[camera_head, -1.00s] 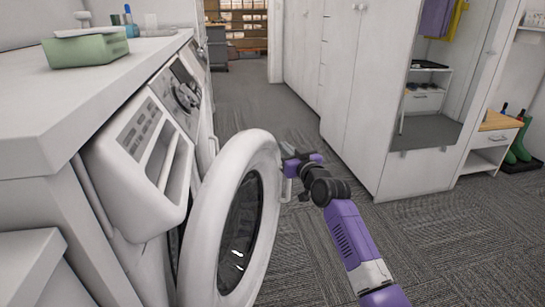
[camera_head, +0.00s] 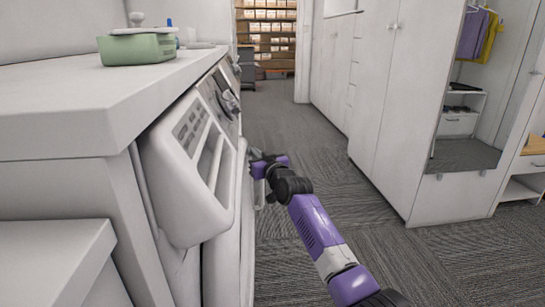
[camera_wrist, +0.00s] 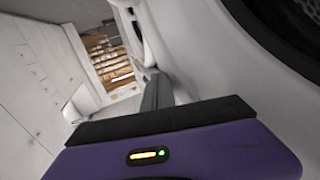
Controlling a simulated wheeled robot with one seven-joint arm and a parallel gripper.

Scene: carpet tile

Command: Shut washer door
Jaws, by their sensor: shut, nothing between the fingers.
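The white washer (camera_head: 186,170) stands under the counter on the left, its control panel slanting outward. Its round door (camera_head: 244,225) shows nearly edge-on, close to the washer's front; I cannot tell whether it is fully shut. In the wrist view, the door's white rim (camera_wrist: 230,75) fills the right side, with dark glass at the upper right corner. My gripper (camera_head: 256,163) is shut and empty at the door's outer side, near its far edge. Its dark fingers show in the wrist view (camera_wrist: 157,90), close beside the white rim; exact contact is unclear.
A white counter (camera_head: 100,95) above the washer holds a green container (camera_head: 138,49). Tall white cabinets (camera_head: 395,110) line the right side. Grey carpet (camera_head: 310,165) lies clear between them. Shelves with boxes (camera_head: 268,35) stand at the far end.

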